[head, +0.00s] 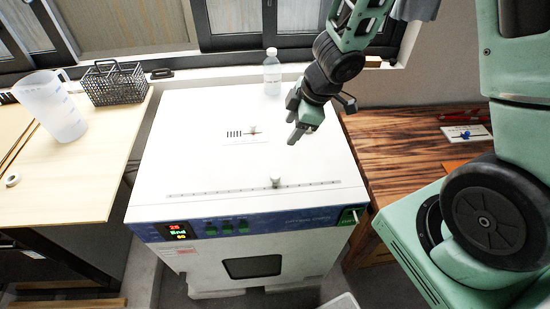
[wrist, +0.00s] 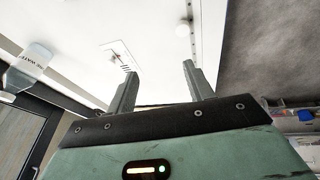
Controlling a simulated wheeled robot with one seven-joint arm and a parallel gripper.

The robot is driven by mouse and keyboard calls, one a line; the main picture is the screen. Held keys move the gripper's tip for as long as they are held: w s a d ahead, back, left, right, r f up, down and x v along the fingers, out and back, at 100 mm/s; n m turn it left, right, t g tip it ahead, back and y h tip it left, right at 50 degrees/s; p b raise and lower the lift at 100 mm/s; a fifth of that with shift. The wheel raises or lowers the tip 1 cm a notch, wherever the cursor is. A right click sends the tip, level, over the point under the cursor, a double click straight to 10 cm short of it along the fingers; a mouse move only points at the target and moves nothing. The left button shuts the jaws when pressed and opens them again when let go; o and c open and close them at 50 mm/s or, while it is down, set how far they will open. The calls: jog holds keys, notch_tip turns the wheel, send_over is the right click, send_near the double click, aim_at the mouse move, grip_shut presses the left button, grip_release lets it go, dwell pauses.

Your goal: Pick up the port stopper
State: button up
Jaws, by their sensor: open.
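A small pale rounded knob (head: 275,181), which looks like the port stopper, stands on the oven's white top beside a dotted scale line near the front. It also shows in the wrist view (wrist: 182,30), beyond the fingertips. My gripper (head: 296,131) is above the right part of the oven top, behind the knob and apart from it. In the wrist view my gripper (wrist: 160,70) has its two fingers spread with nothing between them.
The white oven (head: 200,150) has a small slider (head: 253,130) on a marked label on top. A clear bottle (head: 272,72) stands at its back edge. A jug (head: 50,105) and a black basket (head: 115,84) are on the left table. The wooden table (head: 410,150) is at right.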

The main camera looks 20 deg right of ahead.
jog(key=s+d+n+g+y+p, duration=0.1)
jog(key=s+d+n+g+p, duration=0.1)
jog(key=b, duration=0.5)
send_over(276, 175)
jog(key=d, duration=0.3)
jog(key=f, duration=1)
jog(key=shift+s+a+f, duration=0.1)
jog(key=shift+s+f, duration=0.2)
jog(key=shift+s, duration=0.1)
jog(key=shift+w+a+x, duration=0.1)
jog(key=shift+a+x, duration=0.1)
jog(key=shift+x, duration=1.3)
jog(key=shift+w+a+x, duration=0.15)
jog(key=shift+x, duration=1.35)
jog(key=shift+a+r, duration=0.1)
jog(key=shift+r, duration=0.05)
jog(key=c, duration=1)
